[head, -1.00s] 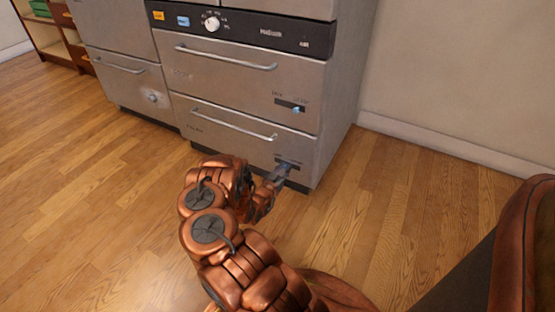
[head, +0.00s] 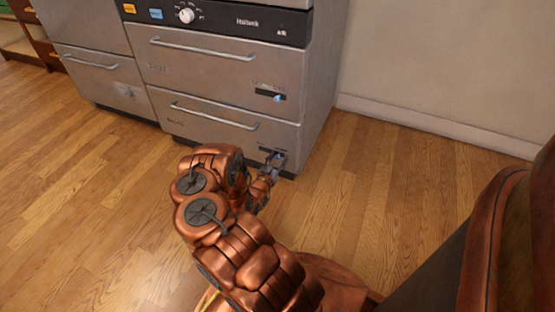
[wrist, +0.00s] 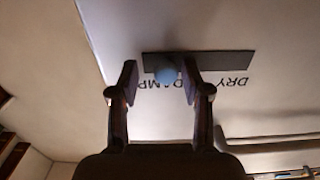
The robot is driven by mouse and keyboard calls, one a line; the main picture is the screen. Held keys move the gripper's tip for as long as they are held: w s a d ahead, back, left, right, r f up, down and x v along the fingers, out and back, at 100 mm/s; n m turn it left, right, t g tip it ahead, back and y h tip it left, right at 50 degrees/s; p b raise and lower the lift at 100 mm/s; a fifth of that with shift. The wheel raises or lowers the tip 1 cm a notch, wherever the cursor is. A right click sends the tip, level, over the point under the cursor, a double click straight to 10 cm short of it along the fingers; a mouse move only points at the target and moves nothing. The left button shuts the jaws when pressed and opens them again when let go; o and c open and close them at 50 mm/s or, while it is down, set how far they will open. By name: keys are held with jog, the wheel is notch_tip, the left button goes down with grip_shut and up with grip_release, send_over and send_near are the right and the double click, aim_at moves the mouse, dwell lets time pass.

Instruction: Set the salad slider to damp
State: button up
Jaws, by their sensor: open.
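The lower drawer's slider shows in the wrist view as a dark slot (wrist: 225,61) with a pale blue knob (wrist: 167,74). The printing is upside down there, with DAMP at left and DRY at right. The knob sits towards the DAMP end of the slot. My gripper (wrist: 160,80) is open, with one finger on each side of the knob; I cannot tell whether either finger touches it. In the head view my gripper (head: 275,164) is at the right of the lower drawer (head: 205,125) and partly hides the slider. The drawer's name is too small to read.
A similar slider (head: 277,97) is on the upper drawer (head: 190,70). Bar handles (head: 213,115) cross the drawer fronts. A control panel with a dial (head: 186,15) is above. Wooden floor (head: 390,180) is clear to the right, up to the wall (head: 430,60).

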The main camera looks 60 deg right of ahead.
jog(key=shift+a, duration=0.15)
jog(key=s+a, duration=0.1)
jog(key=a, duration=1)
jog(key=shift+s+a, duration=0.2)
jog(key=shift+a, duration=0.15)
